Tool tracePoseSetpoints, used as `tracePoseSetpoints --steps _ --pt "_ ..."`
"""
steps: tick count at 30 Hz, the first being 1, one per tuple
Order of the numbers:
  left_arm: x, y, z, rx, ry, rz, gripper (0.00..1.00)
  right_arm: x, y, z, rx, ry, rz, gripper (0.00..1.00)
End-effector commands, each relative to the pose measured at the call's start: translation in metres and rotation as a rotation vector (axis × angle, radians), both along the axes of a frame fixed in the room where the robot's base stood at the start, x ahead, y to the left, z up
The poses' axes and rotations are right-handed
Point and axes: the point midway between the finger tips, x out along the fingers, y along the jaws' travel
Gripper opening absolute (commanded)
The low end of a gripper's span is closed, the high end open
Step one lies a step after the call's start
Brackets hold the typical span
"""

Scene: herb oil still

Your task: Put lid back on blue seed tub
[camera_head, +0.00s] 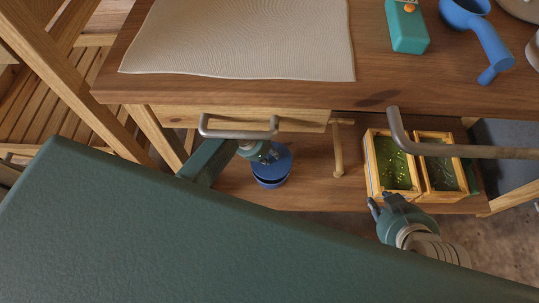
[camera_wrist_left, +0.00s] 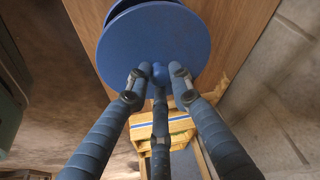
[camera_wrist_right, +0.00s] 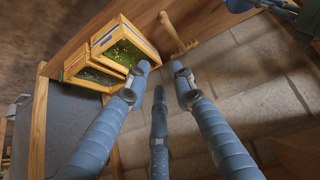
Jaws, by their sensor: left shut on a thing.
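The blue lid (camera_wrist_left: 150,45) is a flat round disc with a small knob. My left gripper (camera_wrist_left: 158,74) is shut on that knob. In the head view my left gripper (camera_head: 264,155) holds the lid (camera_head: 284,162) over the blue seed tub (camera_head: 270,183) on the lower shelf. A dark gap shows between lid and tub, and the lid looks slightly off to one side. In the left wrist view the lid hides most of the tub (camera_wrist_left: 118,8). My right gripper (camera_head: 382,204) is open and empty near the wooden boxes; it also shows in the right wrist view (camera_wrist_right: 160,72).
Two wooden boxes (camera_head: 370,168) with green herbs stand on the lower shelf (camera_head: 318,180) at right. A wooden peg-like post (camera_head: 338,155) stands between them and the tub. The worktop above holds a cloth (camera_head: 240,40), a teal box (camera_head: 407,30) and a blue scoop (camera_head: 490,45).

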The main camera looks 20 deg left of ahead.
Motion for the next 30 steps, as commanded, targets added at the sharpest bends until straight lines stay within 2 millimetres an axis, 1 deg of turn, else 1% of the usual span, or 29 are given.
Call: tracePoseSetpoints --steps 12,30 --pt "0.000 0.000 -0.007 -0.001 -0.001 0.000 0.00 0.035 0.012 0.022 0.036 -0.162 0.012 0.24" --pt "0.000 0.000 -0.015 0.001 -0.001 0.000 0.00 0.075 0.027 0.062 0.087 -0.391 0.029 0.24"
